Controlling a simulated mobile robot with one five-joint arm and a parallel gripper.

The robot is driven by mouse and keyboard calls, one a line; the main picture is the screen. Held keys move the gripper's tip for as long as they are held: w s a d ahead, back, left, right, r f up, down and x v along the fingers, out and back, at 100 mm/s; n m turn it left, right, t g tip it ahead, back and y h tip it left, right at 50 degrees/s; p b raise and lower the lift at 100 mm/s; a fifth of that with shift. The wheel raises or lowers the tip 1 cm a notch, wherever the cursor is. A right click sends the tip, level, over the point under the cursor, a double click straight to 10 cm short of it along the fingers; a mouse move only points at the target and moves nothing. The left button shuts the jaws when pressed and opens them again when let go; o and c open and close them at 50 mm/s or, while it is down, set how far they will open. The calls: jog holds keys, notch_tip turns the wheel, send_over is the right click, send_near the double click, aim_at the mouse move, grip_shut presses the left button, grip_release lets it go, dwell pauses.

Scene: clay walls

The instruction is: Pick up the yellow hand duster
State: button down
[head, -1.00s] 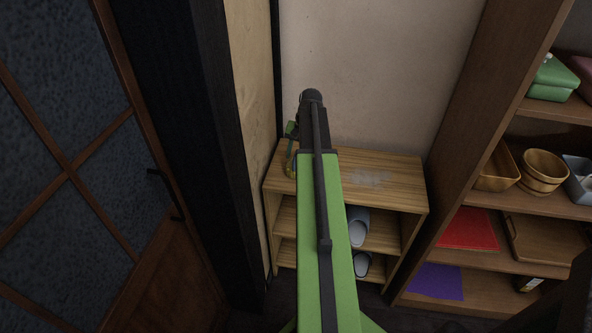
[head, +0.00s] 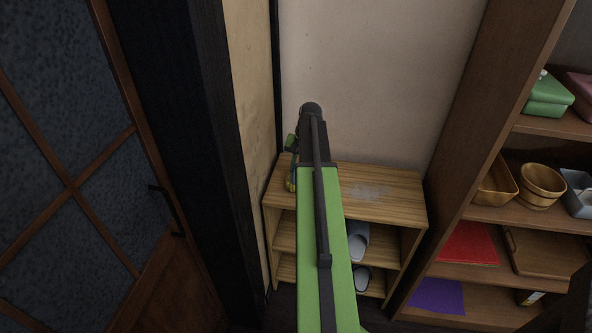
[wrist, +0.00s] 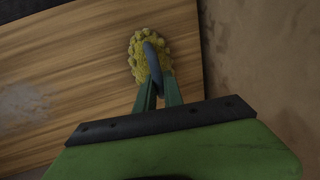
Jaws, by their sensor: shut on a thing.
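The yellow hand duster shows in the wrist view (wrist: 139,55) as a bumpy yellow head with a blue-grey handle, over the wooden top of a small shelf. My gripper (wrist: 157,88) is shut on its handle, with a green finger on each side. In the head view a bit of the duster (head: 291,184) shows at the left end of the shelf top, below my gripper (head: 291,165). My arm hides most of it there. I cannot tell whether the duster touches the wood.
The small wooden shelf (head: 395,190) stands against the wall, with grey slippers (head: 357,242) inside. A dusty patch (head: 370,192) marks its top. A wall post is close on the left. A tall shelf (head: 440,140) with boxes and bowls stands on the right.

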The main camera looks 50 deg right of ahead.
jog(key=r+p, duration=0.2)
jog(key=r, duration=0.1)
jog(key=r+p, duration=0.1)
jog(key=shift+s+d+r+p, duration=0.3)
jog(key=shift+d+r+p, duration=0.05)
jog(key=shift+d+p, duration=0.05)
jog(key=s+d+r+p, duration=0.5)
jog(key=s+d, duration=0.1)
jog(key=d, duration=0.2)
jog(key=shift+s+r+p, duration=0.25)
jog(key=shift+s+p, duration=0.05)
jog(key=shift+s, duration=0.1)
jog(key=shift+d, duration=0.1)
jog(key=c, duration=2)
grip_release()
grip_shut()
